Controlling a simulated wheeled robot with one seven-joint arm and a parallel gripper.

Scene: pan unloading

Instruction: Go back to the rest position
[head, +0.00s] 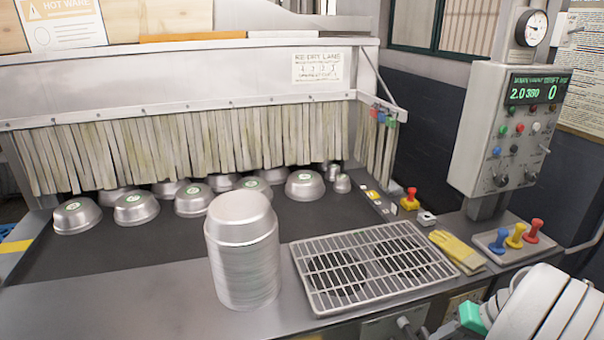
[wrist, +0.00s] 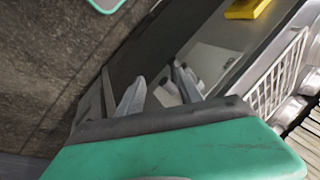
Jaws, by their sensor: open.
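My gripper (wrist: 158,90) shows in the wrist view with its two grey fingers apart and nothing visible between them. In the head view, my white and green arm is at the lower right, and the fingertips cannot be made out. A tall stack of metal pans (head: 243,255) stands upside down on the front steel counter, well left of my arm. Several upturned metal pans (head: 136,208) with green-marked tops sit on the dark belt (head: 110,250) in front of the strip curtain (head: 180,150). Some pans at the back are partly hidden.
A metal grate (head: 372,270) lies right of the stack. Yellow gloves (head: 457,252) and a tray (head: 497,245) with blue, yellow and red knobs lie right of it. A control box (head: 512,130) rises behind. The counter left of the stack is clear.

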